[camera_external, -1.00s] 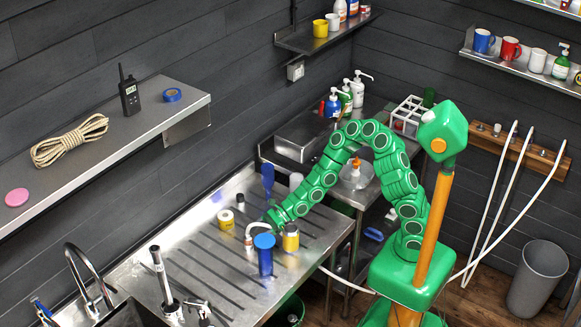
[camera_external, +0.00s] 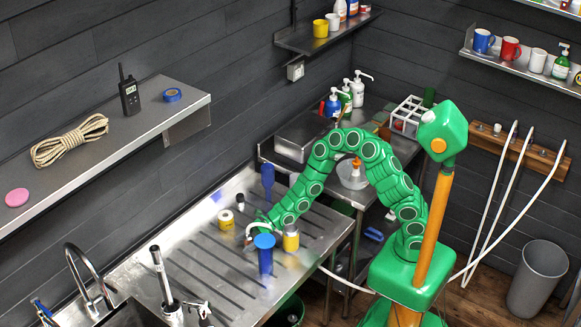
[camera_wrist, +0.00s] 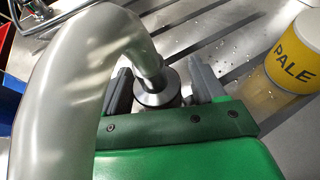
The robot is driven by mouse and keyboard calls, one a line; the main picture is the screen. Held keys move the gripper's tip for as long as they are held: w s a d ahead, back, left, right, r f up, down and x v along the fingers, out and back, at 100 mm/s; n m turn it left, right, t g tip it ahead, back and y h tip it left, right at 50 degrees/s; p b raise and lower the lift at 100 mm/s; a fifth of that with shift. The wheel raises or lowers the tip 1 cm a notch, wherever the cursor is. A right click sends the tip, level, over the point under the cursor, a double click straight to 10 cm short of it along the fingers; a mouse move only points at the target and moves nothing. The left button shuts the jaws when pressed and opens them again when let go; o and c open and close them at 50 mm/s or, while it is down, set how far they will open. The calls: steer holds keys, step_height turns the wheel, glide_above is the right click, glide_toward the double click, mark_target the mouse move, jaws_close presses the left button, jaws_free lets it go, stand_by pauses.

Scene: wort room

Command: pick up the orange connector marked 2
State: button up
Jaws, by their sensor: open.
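My gripper (camera_external: 258,222) is low over the ribbed steel drainboard (camera_external: 205,262). In the wrist view my gripper (camera_wrist: 162,78) is open, with one dark finger on each side of a metal hose fitting (camera_wrist: 157,92). The fitting ends a thick, pale, curved hose (camera_wrist: 62,85), which arches across the left of that view. The hose also shows as a white curve (camera_external: 262,225) in the external view. Below the fitting a dark part is mostly hidden by my gripper. I cannot make out an orange surface or a mark 2 there.
A yellow-labelled jar reading PALE (camera_wrist: 285,75) stands close on the right; the external view shows a yellow jar (camera_external: 291,240) there. A blue-topped cylinder (camera_external: 265,258) stands in front. A yellow-banded container (camera_external: 226,221) and small dark-capped bottle (camera_external: 240,203) stand behind.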

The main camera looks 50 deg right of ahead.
steer(key=shift+c, duration=0.2)
steer(key=c, duration=1.1)
steer(key=shift+r, duration=0.1)
